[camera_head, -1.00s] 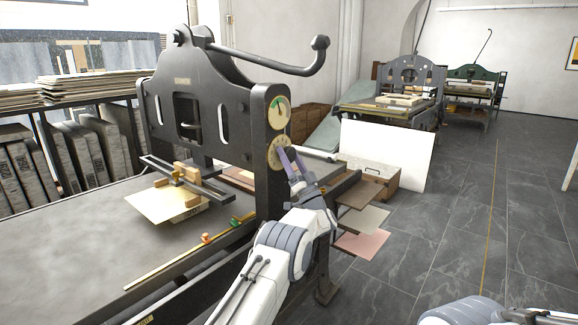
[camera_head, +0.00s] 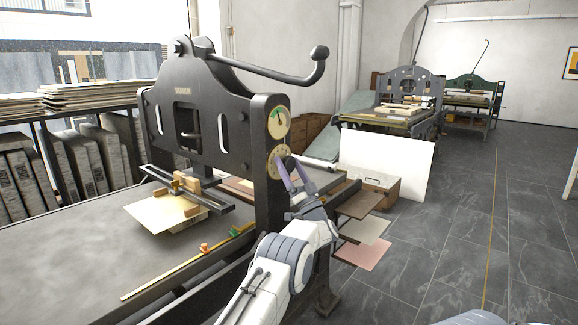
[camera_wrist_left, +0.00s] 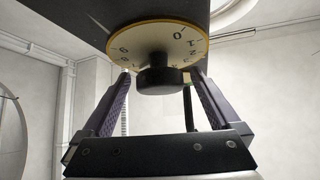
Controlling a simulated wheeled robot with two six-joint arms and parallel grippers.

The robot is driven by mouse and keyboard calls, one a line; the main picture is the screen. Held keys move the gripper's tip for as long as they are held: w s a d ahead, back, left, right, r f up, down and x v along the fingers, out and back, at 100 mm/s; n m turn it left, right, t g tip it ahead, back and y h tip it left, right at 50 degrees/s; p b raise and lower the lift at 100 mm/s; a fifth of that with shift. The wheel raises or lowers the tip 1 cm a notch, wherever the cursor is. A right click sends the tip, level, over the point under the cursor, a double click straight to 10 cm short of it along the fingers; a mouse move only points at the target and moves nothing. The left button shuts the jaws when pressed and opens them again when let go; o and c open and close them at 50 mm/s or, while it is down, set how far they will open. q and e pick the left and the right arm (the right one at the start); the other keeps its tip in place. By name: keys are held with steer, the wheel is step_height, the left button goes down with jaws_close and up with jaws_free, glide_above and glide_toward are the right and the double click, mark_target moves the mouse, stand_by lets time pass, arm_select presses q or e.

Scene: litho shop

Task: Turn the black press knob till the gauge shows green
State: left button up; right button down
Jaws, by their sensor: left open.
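The black press knob (camera_wrist_left: 160,75) sits at the centre of a round cream dial with numbers (camera_wrist_left: 183,38), on the side of the black press; in the head view the knob (camera_head: 290,162) is small and partly behind the fingers. My left gripper (camera_head: 287,172) is open at the dial. In the left wrist view its two purple fingers (camera_wrist_left: 158,82) stand on either side of the knob, with gaps visible. The gauge (camera_head: 278,122) is above the dial; its needle points near the top, by a green mark. My right gripper is out of view.
The press bed (camera_head: 75,240) carries a cream sheet (camera_head: 150,214) and a brass rule (camera_head: 165,280). Shelves with coloured sheets (camera_head: 362,253) stick out right of the press. A large white board (camera_head: 388,165) leans behind them.

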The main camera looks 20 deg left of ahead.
arm_select(q)
steer(key=v, duration=1)
